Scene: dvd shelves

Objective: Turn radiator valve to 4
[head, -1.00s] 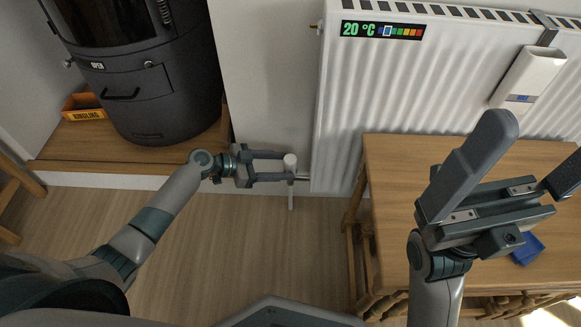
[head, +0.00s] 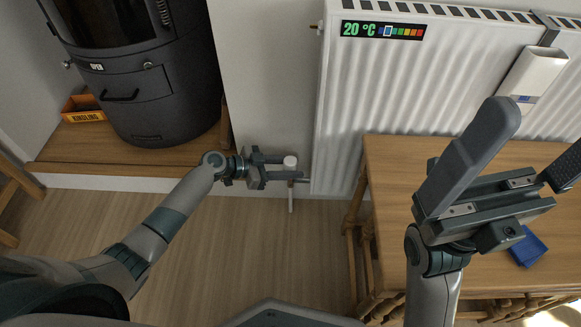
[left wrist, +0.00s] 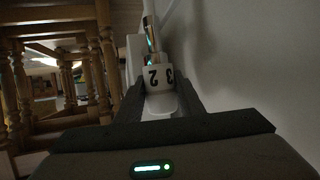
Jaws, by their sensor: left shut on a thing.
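The white radiator valve (head: 290,162) sits low at the left end of the white radiator (head: 390,95), on a pipe near the wall. My left gripper (head: 285,167) is shut on the valve, one finger on each side. In the left wrist view the valve knob (left wrist: 159,77) shows the numbers 2 and 3, between the two fingers (left wrist: 160,100). The 4 is not visible there. A strip on the radiator (head: 382,30) reads 20 °C. My right gripper (head: 535,145) is open and empty above the wooden table.
The wooden table (head: 400,165) stands right of the valve, under my right gripper, with a blue object (head: 527,248) on it. A dark stove (head: 140,75) stands on a wooden platform (head: 70,145) at left, beside an orange kindling box (head: 84,108). Floor below the valve is clear.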

